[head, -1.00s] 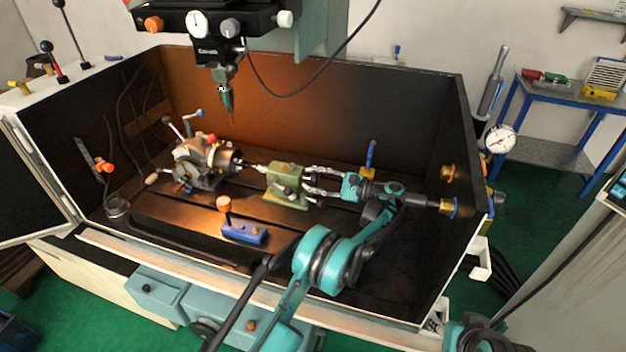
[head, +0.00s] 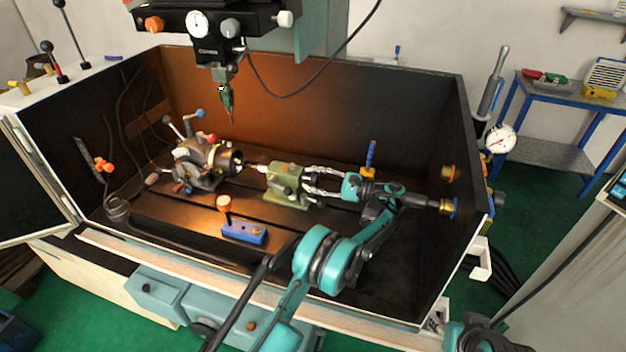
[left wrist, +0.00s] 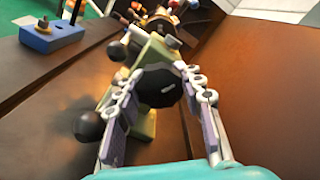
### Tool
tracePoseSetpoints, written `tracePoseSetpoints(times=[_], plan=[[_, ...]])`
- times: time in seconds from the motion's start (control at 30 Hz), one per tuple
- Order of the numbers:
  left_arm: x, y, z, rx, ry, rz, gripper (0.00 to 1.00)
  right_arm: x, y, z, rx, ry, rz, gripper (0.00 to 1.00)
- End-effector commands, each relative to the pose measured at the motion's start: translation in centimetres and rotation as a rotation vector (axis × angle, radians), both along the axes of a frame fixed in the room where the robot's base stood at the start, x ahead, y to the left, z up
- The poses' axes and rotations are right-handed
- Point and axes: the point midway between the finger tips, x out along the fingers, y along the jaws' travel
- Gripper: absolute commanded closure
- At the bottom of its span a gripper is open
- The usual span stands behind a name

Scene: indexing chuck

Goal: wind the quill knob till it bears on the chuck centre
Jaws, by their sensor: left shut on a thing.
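The green tailstock (head: 285,188) stands on the dark machine table, facing the indexing chuck (head: 237,161) on its left. A short pale quill tip (head: 262,168) points from the tailstock at the chuck, with a visible gap between them. My left gripper (head: 309,180) is at the tailstock's right end, fingers pointing left. In the left wrist view, the black faceted quill knob (left wrist: 157,86) sits between the two fingers of my left gripper (left wrist: 161,80), which is shut on it.
A blue block with an orange-topped post (head: 244,232) stands in front of the tailstock. A blue-handled piece (head: 370,158) stands behind my wrist. The enclosure's right wall (head: 463,200) is close to my arm. A spindle with a pointed tool (head: 228,98) hangs above the chuck.

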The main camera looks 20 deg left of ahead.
Motion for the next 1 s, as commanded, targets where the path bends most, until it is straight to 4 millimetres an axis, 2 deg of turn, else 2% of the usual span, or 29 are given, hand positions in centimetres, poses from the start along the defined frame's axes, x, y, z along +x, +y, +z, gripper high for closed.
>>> tracePoseSetpoints(times=[0.07,0.1,0.17,0.57,0.77,1.0], plan=[[-0.02,-0.07,-0.10,-0.002,0.001,-0.001,0.92,0.00,0.00,-0.01,0.000,0.000,0.000,0.60],[-0.02,-0.07,-0.10,-0.002,0.001,-0.001,0.53,0.00,0.00,-0.01,0.000,0.000,0.000,0.60],[-0.02,-0.07,-0.08,-0.001,0.001,0.000,0.40,0.00,0.00,-0.01,0.000,0.000,0.000,0.60],[-0.01,-0.02,-0.06,-0.003,-0.057,0.000,0.40,0.00,0.00,0.02,0.000,0.000,0.000,0.60],[0.01,-0.01,-0.02,-0.011,-0.289,0.000,0.40,0.00,0.00,0.12,0.000,0.000,0.000,0.60],[0.03,-0.01,0.07,-0.023,-0.648,0.001,0.40,0.00,0.00,0.33,0.000,0.000,0.000,0.60]])
